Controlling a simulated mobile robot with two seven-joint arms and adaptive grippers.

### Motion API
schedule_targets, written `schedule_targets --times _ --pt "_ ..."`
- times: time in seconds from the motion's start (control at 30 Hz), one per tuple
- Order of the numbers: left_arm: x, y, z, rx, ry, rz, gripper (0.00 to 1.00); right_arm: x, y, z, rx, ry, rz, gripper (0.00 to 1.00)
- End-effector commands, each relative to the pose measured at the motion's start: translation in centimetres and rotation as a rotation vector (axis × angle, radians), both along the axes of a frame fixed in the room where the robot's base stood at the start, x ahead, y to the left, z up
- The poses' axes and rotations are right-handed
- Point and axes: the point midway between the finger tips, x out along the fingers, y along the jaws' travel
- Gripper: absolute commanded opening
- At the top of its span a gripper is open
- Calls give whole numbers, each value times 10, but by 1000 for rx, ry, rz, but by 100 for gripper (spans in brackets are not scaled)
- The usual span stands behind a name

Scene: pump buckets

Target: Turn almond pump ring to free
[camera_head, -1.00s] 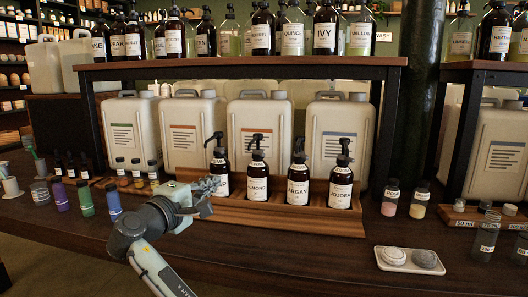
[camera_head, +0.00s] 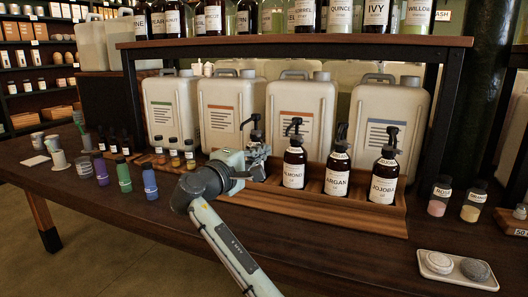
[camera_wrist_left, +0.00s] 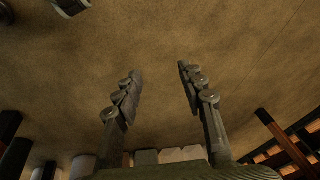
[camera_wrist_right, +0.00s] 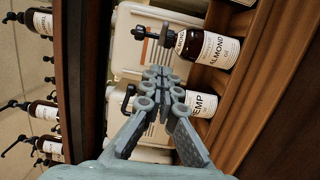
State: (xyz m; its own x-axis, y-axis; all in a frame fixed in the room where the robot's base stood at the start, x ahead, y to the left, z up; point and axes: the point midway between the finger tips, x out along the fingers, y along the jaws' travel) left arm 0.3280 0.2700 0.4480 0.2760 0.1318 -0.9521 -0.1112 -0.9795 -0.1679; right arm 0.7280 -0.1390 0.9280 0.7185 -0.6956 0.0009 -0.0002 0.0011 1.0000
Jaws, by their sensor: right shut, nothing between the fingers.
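The almond bottle (camera_head: 293,172) stands upright in the wooden tray, amber with a white label and a black pump (camera_head: 294,130). In the right wrist view it lies sideways in the picture (camera_wrist_right: 215,48), its pump head (camera_wrist_right: 150,33) to the left and its collar ring (camera_wrist_right: 181,43) carrying a small tag. My right gripper (camera_head: 262,158) is shut and empty, in front of the hemp bottle, left of the almond bottle and apart from it. Its closed fingers show in the right wrist view (camera_wrist_right: 158,74). My left gripper (camera_wrist_left: 158,78) is open and empty over bare floor.
The hemp bottle (camera_wrist_right: 203,103) is close behind my right fingers. Argan (camera_head: 337,177) and jojoba (camera_head: 384,180) bottles stand to the right in the tray (camera_head: 310,213). Large jugs (camera_head: 300,105) stand behind. A shelf (camera_head: 300,43) with bottles overhangs. The table front is mostly clear.

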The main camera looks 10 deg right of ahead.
Motion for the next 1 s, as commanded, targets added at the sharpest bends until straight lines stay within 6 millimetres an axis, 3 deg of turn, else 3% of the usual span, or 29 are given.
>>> schedule_targets --times 0.33,0.6,1.0 --pt "-1 -1 -15 -10 8 -1 40 52 -54 1 0 0 -3 0" --pt "1 -3 -31 -20 12 -2 40 50 -84 0 0 0 -1 0" --pt "0 -3 -35 -20 15 -2 40 50 -88 0 1 1 1 0"
